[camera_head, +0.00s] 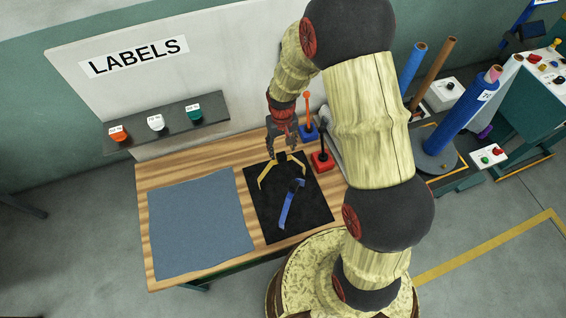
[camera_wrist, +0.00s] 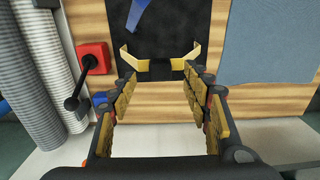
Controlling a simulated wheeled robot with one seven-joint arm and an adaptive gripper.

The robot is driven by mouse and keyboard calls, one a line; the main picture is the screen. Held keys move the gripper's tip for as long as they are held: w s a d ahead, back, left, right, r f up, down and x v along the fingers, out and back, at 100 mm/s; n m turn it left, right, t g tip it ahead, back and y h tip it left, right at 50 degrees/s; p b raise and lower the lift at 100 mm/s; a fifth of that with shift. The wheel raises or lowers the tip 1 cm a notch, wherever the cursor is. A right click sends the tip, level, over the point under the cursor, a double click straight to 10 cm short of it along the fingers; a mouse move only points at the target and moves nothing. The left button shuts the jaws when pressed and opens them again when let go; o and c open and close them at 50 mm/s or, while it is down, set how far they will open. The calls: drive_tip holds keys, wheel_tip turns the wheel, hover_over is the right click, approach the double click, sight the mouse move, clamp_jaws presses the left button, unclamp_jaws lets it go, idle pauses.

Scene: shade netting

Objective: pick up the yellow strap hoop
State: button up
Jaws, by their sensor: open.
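The yellow strap hoop (camera_head: 266,172) lies at the far part of the black mat (camera_head: 266,222), with a dark piece at its middle. In the wrist view, the yellow strap hoop (camera_wrist: 192,58) has two splayed arms and lies just beyond the fingertips, roughly centred between them. My gripper (camera_head: 284,147) is above the table's back edge, close to the hoop. In the wrist view, my gripper (camera_wrist: 162,80) is open, with nothing between its padded fingers.
A blue strap (camera_head: 291,205) lies on the mat near the hoop. A red-based lever (camera_head: 322,161) and a blue-based lever (camera_head: 309,132) stand beside the mat. A grey-blue cloth (camera_head: 200,228) covers the table's left. A label shelf (camera_head: 172,128) stands behind.

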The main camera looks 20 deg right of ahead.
sight(282, 156)
wheel_tip(282, 156, down, 2)
drive_tip(key=shift+w+f, duration=0.1)
drive_tip(key=shift+w, duration=0.05)
wheel_tip(282, 156, down, 4)
drive_tip(key=shift+c, duration=1)
clamp_jaws()
